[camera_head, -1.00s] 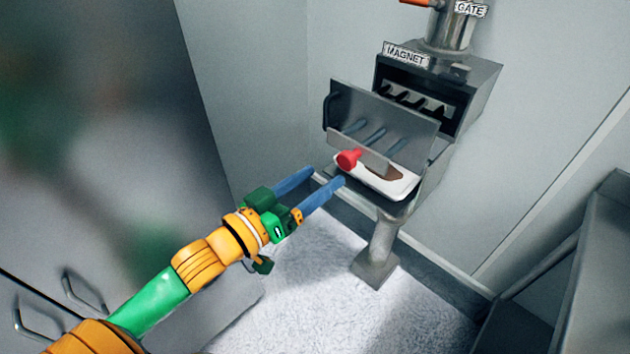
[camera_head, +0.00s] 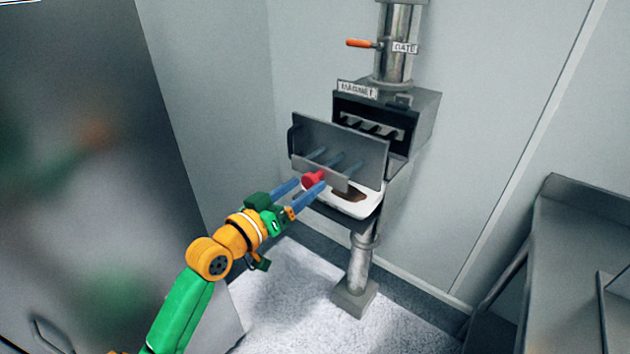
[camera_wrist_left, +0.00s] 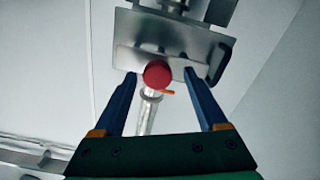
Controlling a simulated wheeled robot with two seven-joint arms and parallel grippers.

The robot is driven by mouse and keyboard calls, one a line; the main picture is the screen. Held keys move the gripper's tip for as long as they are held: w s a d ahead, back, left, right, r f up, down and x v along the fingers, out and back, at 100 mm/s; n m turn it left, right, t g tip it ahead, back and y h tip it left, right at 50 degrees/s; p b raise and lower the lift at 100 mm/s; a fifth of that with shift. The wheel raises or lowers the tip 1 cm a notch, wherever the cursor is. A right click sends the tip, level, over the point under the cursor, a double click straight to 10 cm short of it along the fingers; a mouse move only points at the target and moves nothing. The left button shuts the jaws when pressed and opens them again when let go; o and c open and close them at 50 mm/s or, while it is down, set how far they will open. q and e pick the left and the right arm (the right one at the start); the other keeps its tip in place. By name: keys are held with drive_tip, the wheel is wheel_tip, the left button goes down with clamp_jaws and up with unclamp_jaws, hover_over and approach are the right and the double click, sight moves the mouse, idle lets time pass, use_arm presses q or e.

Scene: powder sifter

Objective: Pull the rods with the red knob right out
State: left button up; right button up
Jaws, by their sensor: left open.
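The red knob (camera_head: 314,178) sticks out from the front of the open metal drawer panel (camera_head: 368,160) of the magnet housing. Bluish rods (camera_head: 336,160) show at the panel; how far they run behind it is hidden. My left gripper (camera_head: 312,186) is open, with its two blue fingers on either side of the knob in the head view. In the left wrist view the red knob (camera_wrist_left: 157,74) lies between the open fingers, with a gap on each side. I cannot tell whether the fingertips reach past the knob. My right gripper is not in view.
A white tray (camera_head: 341,206) with brown powder sits below the panel. The housing (camera_head: 425,115) stands on a metal post (camera_head: 357,270). An orange gate handle (camera_head: 360,43) is above. A metal table (camera_head: 580,240) stands at the right. The floor in front is clear.

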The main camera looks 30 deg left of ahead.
use_arm(q)
drive_tip(key=shift+w+r, duration=0.1)
drive_tip(key=shift+w, duration=0.6)
drive_tip(key=shift+w+d, duration=0.25)
drive_tip(key=shift+w, duration=0.05)
clamp_jaws()
idle(0.7)
